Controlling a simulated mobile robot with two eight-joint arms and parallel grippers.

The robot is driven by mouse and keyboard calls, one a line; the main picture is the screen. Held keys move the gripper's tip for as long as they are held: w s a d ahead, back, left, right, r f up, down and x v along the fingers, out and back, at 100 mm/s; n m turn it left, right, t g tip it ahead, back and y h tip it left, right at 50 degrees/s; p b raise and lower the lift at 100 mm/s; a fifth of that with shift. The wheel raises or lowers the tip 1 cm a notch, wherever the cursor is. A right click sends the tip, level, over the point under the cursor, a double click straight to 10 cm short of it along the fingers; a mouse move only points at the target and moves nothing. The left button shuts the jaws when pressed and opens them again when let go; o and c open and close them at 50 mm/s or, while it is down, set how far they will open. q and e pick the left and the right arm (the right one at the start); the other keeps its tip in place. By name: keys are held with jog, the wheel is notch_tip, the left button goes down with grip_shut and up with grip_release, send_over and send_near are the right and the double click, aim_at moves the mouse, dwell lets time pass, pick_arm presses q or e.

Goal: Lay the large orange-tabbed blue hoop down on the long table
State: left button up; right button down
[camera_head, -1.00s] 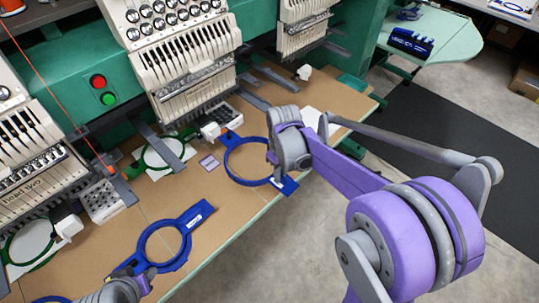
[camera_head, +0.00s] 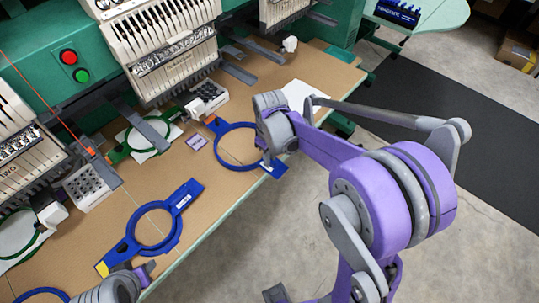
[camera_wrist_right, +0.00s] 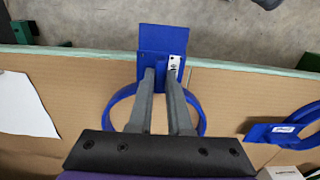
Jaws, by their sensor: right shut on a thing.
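The large blue hoop with the orange tab (camera_head: 235,165) is at the front edge of the long table (camera_head: 215,190). Its ring appears flat on or just above the brown top; I cannot tell which. In the right wrist view the same hoop (camera_wrist_right: 204,118) has its flat bracket end reaching past the table edge. My right gripper (camera_wrist_right: 162,74) is shut on the hoop at the bracket, beside a white label. In the head view the right wrist hides part of the ring. My left gripper (camera_head: 143,272) is at the bottom left, near another blue hoop; its fingers are unclear.
Another blue hoop (camera_head: 184,202) with a yellow tab lies to the left on the table. Green hoops (camera_head: 116,155) sit under the embroidery machine heads (camera_head: 160,50). A white sheet (camera_head: 301,92) lies to the right. Bare table shows between the two blue hoops.

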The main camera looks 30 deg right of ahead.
jog(key=shift+f, duration=0.2)
dwell(0.4)
jog(key=c, duration=0.8)
grip_release()
jog(key=shift+o, duration=0.2)
jog(key=shift+r, duration=0.1)
notch_tip(320, 180, up, 11)
jog(key=shift+f+p, duration=0.2)
jog(key=shift+p, duration=0.1)
